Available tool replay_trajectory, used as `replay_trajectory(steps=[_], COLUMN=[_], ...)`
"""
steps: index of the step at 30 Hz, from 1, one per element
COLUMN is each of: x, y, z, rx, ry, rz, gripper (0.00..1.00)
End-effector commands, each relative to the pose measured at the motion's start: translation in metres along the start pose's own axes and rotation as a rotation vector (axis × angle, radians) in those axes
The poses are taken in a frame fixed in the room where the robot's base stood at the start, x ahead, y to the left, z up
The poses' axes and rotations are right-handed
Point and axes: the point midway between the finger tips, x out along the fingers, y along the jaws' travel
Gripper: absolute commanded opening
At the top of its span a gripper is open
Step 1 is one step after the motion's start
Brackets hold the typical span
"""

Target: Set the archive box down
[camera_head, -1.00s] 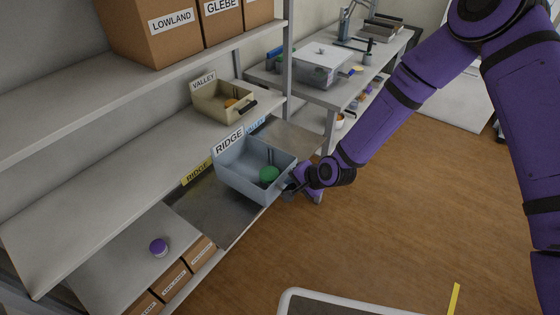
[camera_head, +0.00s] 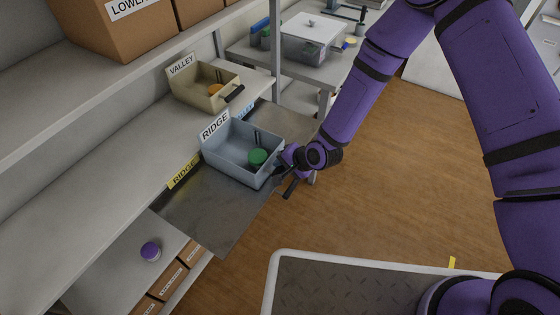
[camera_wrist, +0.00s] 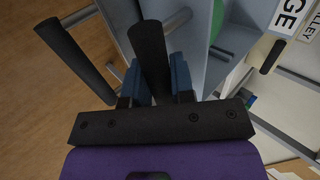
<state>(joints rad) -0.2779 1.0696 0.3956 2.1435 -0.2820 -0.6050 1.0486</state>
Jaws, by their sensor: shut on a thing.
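The archive box (camera_head: 232,168) is a grey-blue open bin with a white RIDGE label. It holds a green-lidded jar (camera_head: 257,157). The box is level over the dark metal plate (camera_head: 205,215), beside a yellow RIDGE strip (camera_head: 184,171); I cannot tell whether its bottom touches. My gripper (camera_head: 284,172) is at the box's right end, shut on its dark handle. In the wrist view the jaws (camera_wrist: 160,84) close around a dark bar, and the box wall (camera_wrist: 190,45) rises just beyond them.
A beige VALLEY bin (camera_head: 203,88) stands behind on the shelf. A post (camera_head: 277,50) rises behind the box. Cardboard boxes (camera_head: 115,30) sit on the upper shelf. A purple-lidded jar (camera_head: 150,251) is on the lower shelf. The plate is bare in front of the box.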

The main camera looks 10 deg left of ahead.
Motion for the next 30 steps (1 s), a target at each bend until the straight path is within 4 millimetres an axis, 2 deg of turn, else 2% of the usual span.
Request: replay_trajectory(steps=[5, 6, 9, 20, 23, 30], x=[0.000, 0.001, 0.001, -0.006, -0.019, -0.067], y=[0.003, 0.004, 0.003, 0.003, 0.002, 0.003], z=[0.000, 0.000, 0.000, 0.000, -0.001, -0.001], rx=[0.000, 0.001, 0.001, 0.002, 0.002, 0.002], ry=[0.000, 0.000, 0.000, 0.000, 0.001, 0.002], rz=[0.002, 0.004, 0.004, 0.003, 0.002, 0.002], gripper=[0.00, 0.25, 0.48, 0.48, 0.48, 0.48])
